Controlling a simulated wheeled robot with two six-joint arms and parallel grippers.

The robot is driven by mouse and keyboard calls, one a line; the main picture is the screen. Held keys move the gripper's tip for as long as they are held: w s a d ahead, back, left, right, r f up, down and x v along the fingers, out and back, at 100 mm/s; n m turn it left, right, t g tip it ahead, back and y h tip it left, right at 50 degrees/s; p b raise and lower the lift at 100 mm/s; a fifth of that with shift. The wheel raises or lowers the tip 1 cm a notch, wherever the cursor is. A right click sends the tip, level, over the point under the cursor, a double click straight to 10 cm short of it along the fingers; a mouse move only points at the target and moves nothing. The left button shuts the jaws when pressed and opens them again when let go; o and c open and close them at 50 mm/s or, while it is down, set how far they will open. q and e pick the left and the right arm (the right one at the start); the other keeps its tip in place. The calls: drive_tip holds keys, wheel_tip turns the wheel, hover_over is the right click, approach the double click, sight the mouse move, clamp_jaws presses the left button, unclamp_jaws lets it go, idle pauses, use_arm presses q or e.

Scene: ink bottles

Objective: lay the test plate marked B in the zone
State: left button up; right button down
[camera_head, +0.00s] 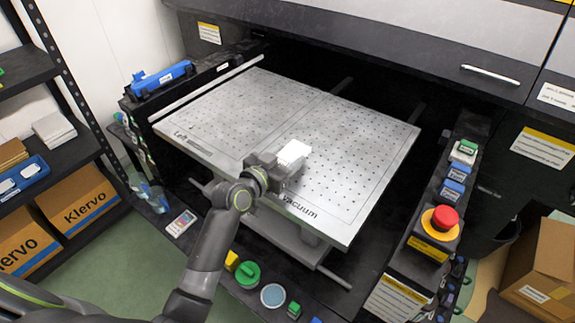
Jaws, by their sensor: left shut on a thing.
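My left gripper (290,168) is over the front middle of the perforated metal table, near the word "Vacuum". It is shut on a small white plate (293,152), which shows at its far end. No letter can be read on the plate, and I cannot tell whether it touches the table. The perforated table (215,115) has a line across it and the word "Left" at its left corner; no zone marked as such can be made out. My right gripper is not in view.
A red stop button (440,218) and several coloured buttons stand on the right panel. A blue tool (162,77) lies at the table's left. Shelves with Klervo boxes (82,200) stand at left. A dark machine cover (400,62) overhangs the back. Most of the table is bare.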

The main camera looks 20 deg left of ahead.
use_arm(q)
drive_tip(key=shift+f, duration=1.45)
drive_tip(key=shift+f+b, duration=0.2)
drive_tip(key=shift+b, duration=0.15)
drive_tip(key=o, duration=1)
drive_tip(key=shift+r, duration=0.1)
drive_tip(key=shift+r+p, duration=0.2)
drive_tip(key=shift+p, duration=0.15)
drive_tip(key=b+v, duration=0.1)
drive_tip(key=v, duration=1.1)
